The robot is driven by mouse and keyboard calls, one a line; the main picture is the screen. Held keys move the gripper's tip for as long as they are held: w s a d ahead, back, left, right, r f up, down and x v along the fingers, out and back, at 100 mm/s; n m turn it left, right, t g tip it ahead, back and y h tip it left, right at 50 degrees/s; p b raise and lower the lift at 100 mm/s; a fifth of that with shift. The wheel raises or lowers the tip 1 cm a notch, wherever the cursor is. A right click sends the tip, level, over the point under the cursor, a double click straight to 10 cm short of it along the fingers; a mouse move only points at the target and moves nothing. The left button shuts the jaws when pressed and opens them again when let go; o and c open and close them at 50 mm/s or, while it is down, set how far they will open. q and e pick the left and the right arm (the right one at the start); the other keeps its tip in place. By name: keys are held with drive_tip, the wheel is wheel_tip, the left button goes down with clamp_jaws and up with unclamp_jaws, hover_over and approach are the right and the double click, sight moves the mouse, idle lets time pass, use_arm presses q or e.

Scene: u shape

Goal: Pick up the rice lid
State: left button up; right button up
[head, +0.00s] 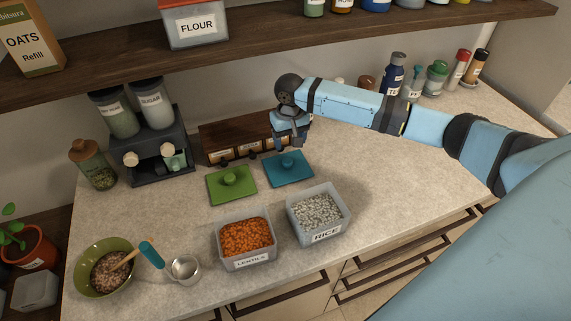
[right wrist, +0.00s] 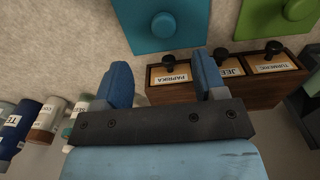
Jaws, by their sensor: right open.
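Two flat square lids with round knobs lie on the counter: a blue one (head: 300,177) behind the rice container and a green one (head: 215,190) behind the lentils container. Neither lid shows a label. The open rice container (head: 322,237) is full of white grains. My right gripper (head: 294,146) is open and empty, just behind and above the blue lid, near the spice box. In the right wrist view, the blue lid (right wrist: 140,38) is beyond the open fingers (right wrist: 165,78), with the green lid (right wrist: 260,25) to its right. My left gripper is not in view.
A wooden spice box (head: 240,130) with small drawers stands close to my right gripper. The lentils container (head: 244,261), a bowl (head: 82,274) and a metal cup (head: 185,272) stand at the front. A shelf (head: 120,66) runs above. The counter right of the rice is clear.

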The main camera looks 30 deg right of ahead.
sight(288, 161)
wheel_tip(288, 161, down, 4)
drive_tip(key=shift+w+f, duration=0.1)
drive_tip(key=shift+w, duration=0.05)
drive_tip(key=shift+f, duration=0.1)
drive_tip(key=shift+a+f+p, duration=0.1)
drive_tip(key=shift+f+p, duration=0.2)
wheel_tip(288, 161, down, 4)
drive_tip(key=shift+a+r+p, duration=0.15)
drive_tip(key=shift+p, duration=0.25)
drive_tip(key=shift+f, duration=0.45)
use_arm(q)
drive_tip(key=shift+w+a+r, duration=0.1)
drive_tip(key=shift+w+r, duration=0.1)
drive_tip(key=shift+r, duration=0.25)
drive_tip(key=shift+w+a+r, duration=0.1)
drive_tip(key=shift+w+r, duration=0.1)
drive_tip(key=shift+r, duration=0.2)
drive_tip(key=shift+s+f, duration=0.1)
use_arm(e)
drive_tip(key=c, duration=1)
